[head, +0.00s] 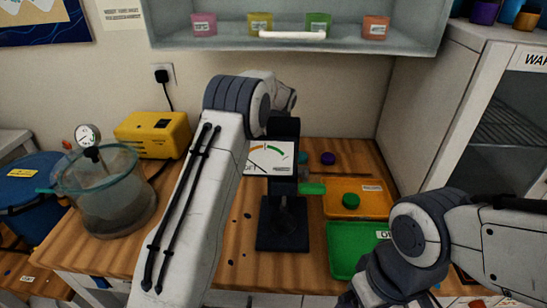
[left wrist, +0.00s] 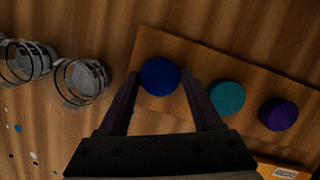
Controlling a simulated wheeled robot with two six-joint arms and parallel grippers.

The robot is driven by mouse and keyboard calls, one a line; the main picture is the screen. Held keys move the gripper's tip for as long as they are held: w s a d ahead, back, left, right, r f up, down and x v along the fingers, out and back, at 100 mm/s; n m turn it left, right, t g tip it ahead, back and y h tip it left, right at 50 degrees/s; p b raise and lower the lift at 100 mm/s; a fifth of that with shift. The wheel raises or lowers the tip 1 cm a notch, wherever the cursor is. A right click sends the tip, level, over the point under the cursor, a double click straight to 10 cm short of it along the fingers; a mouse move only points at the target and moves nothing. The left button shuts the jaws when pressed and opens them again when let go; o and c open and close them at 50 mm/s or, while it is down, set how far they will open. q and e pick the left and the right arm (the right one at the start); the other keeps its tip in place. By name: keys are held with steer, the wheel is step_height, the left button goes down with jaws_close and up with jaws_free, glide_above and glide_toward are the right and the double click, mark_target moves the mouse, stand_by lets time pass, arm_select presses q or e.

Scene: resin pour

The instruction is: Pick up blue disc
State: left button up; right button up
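The blue disc (left wrist: 160,77) lies on a wooden board (left wrist: 150,42) in the left wrist view. My left gripper (left wrist: 163,80) is open, with one finger on each side of the disc in the picture. I cannot tell the height of the fingers above it. A teal disc (left wrist: 227,97) and a purple disc (left wrist: 278,113) lie in a row to its right, the teal one close to the right finger. In the head view the teal disc (head: 303,157) and purple disc (head: 328,158) show, but the blue disc and my left gripper are hidden.
Clear cups (left wrist: 80,80) stand left of the board. A black stand (head: 283,237) with a green handle (head: 312,188) and a dial gauge (head: 270,158) are on the table. An orange tray (head: 375,208) holds a green disc (head: 350,201); a green tray (head: 350,240) sits in front.

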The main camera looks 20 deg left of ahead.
arm_select(q)
steer(key=c, duration=0.8)
steer(key=shift+o, duration=0.2)
steer(key=shift+r, duration=0.1)
steer(key=shift+r, duration=0.55)
steer(key=r, duration=0.5)
steer(key=shift+w+d+r, duration=0.1)
steer(key=shift+d+r, duration=0.25)
steer(key=shift+r, duration=0.05)
steer(key=w+d, duration=0.1)
steer(key=d, duration=0.4)
steer(key=w+d+p, duration=0.1)
steer(key=d, duration=0.5)
steer(key=w+d, duration=0.1)
steer(key=d, duration=0.5)
steer(key=shift+w, duration=0.2)
